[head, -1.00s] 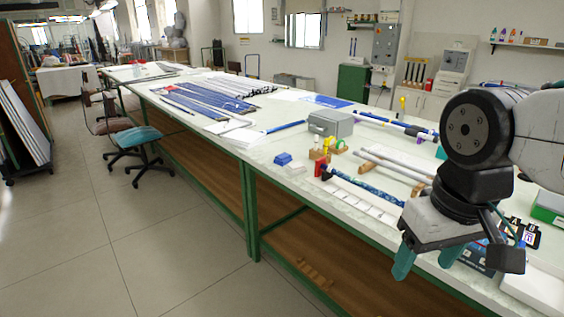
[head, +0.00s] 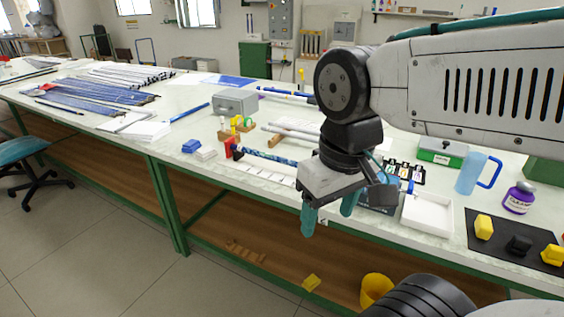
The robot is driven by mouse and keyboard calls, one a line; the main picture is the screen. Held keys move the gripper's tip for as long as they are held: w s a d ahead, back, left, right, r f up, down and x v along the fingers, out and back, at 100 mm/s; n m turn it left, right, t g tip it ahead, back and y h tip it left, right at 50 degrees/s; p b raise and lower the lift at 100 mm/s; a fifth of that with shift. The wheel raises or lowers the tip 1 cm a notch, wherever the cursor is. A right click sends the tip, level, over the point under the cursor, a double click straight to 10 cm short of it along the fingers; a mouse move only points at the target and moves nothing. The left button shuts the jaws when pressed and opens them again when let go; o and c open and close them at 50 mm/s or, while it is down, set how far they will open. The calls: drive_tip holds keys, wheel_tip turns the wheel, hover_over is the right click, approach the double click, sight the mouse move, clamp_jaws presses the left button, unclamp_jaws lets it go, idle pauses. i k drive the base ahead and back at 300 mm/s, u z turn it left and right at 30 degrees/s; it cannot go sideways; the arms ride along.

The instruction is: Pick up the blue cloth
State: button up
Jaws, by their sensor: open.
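The blue cloth (head: 191,146) looks like a small folded blue pad lying on the white bench top, left of the red block. A small white pad (head: 206,154) lies right beside it. My gripper (head: 328,214) is open, its teal fingers pointing down over the front edge of the bench. It is empty, to the right of the blue cloth and nearer to me, well apart from it.
A red block (head: 229,148) with a blue patterned rod and a grey box (head: 235,102) stand near the cloth. A white tray (head: 427,215), a blue mug (head: 471,174) and a purple-labelled bottle (head: 519,197) are at right.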

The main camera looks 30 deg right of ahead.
sight(193, 146)
drive_tip(key=u, duration=0.7)
drive_tip(key=i, duration=1.05)
drive_tip(key=u, duration=0.75)
drive_tip(key=i, duration=1.05)
drive_tip(key=z, duration=0.9)
drive_tip(key=i, duration=1.1)
drive_tip(key=z, duration=0.9)
